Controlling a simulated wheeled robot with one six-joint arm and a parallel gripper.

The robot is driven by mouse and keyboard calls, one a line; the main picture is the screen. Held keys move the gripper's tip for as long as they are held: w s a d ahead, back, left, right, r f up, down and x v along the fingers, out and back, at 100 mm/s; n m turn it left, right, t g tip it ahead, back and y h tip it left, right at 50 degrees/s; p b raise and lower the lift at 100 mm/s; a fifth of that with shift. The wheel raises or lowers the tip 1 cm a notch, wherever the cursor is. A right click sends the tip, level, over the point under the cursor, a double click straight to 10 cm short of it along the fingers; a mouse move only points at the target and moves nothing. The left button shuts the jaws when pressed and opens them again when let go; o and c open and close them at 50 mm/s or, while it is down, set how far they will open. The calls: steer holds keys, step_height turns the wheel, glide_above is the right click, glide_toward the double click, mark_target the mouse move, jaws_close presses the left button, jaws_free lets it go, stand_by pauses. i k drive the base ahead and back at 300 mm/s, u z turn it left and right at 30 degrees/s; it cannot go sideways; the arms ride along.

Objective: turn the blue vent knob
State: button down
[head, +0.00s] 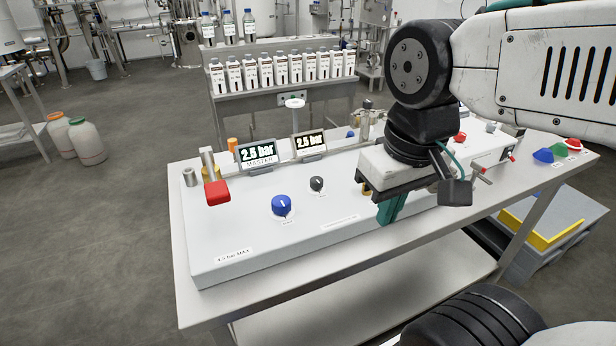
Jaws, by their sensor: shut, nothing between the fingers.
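The blue vent knob (282,205) sits on the front part of the white panel, left of the middle, with a light pointer mark on top. A small label is just below it, too small to read. My gripper (390,208) is over the panel to the right of the knob, well apart from it. Its teal fingers point down and are shut with nothing between them. My gripper and arm hide part of the panel behind them.
A small black knob (317,184) sits between the blue knob and my gripper. The panel's front left is clear.

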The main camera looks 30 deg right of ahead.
mark_target(281, 204)
steer(key=z, duration=1.4)
steer(key=k, duration=0.4)
steer(key=u, duration=1.35)
